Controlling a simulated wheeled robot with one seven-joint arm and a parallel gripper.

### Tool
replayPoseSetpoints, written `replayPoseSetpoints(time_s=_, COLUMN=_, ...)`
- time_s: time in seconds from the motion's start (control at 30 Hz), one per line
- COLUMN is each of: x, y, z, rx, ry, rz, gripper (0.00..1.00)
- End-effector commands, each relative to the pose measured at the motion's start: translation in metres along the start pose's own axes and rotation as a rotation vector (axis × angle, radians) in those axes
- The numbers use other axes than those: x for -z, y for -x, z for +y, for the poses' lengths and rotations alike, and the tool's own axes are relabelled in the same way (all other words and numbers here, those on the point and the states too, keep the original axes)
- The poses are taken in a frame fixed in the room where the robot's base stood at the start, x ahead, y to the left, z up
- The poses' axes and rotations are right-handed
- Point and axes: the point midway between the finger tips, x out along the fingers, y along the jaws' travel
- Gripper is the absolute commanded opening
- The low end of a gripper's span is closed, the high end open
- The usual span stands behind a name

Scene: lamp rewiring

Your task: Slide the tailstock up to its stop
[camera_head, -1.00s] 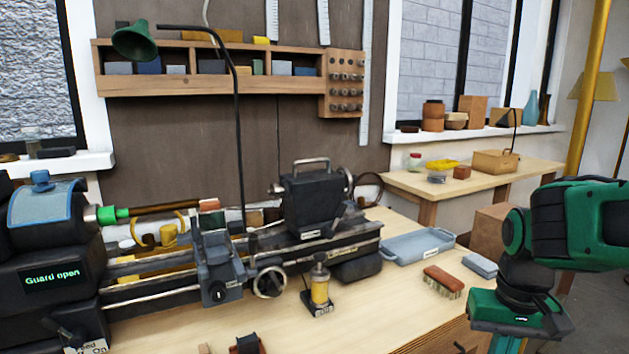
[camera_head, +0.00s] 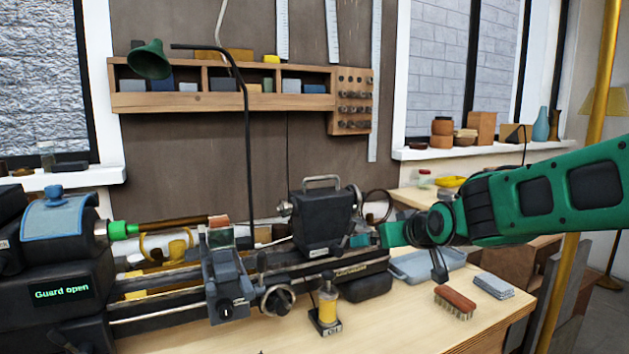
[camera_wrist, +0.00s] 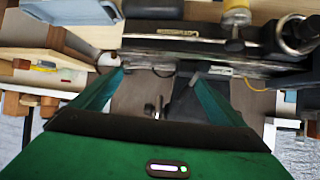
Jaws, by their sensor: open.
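The tailstock (camera_head: 322,222) is a black block with a handle on top, upright on the right part of the lathe bed (camera_head: 300,265). My gripper (camera_head: 366,240) is at the tailstock's right end, low near the bed, with a teal fingertip showing there. In the wrist view its two fingers (camera_wrist: 158,76) are spread wide, with a dark part that looks like the tailstock (camera_wrist: 188,104) between or beyond them. I cannot tell whether a finger touches it. The stop is not clearly visible. A brown rod (camera_head: 170,226) extends from the green-tipped chuck end towards the tool post.
The carriage (camera_head: 227,285) with its handwheel stands on the bed left of the tailstock. A yellow oiler (camera_head: 327,305) stands in front of the bed. A grey-blue tray (camera_head: 430,266), a brush (camera_head: 455,303) and grey blocks (camera_head: 493,285) lie on the bench to the right.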

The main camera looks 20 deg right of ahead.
Motion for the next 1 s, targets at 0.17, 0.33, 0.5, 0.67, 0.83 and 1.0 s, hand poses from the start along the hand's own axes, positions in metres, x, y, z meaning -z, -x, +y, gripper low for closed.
replayPoseSetpoints(time_s=0.17, x=0.081, y=-0.017, z=-0.057, rx=0.101, ry=0.053, rz=0.282, gripper=0.94)
replayPoseSetpoints(time_s=0.33, x=0.126, y=-0.014, z=-0.09, rx=0.156, ry=0.063, rz=0.454, gripper=0.94)
replayPoseSetpoints(time_s=0.5, x=0.141, y=-0.012, z=-0.101, rx=0.172, ry=0.064, rz=0.513, gripper=0.94)
replayPoseSetpoints(time_s=0.67, x=0.148, y=-0.024, z=-0.102, rx=0.171, ry=0.063, rz=0.515, gripper=0.94)
replayPoseSetpoints(time_s=0.83, x=0.161, y=-0.048, z=-0.107, rx=0.172, ry=0.064, rz=0.513, gripper=0.94)
replayPoseSetpoints(time_s=1.0, x=0.175, y=-0.073, z=-0.112, rx=0.171, ry=0.063, rz=0.513, gripper=0.94)
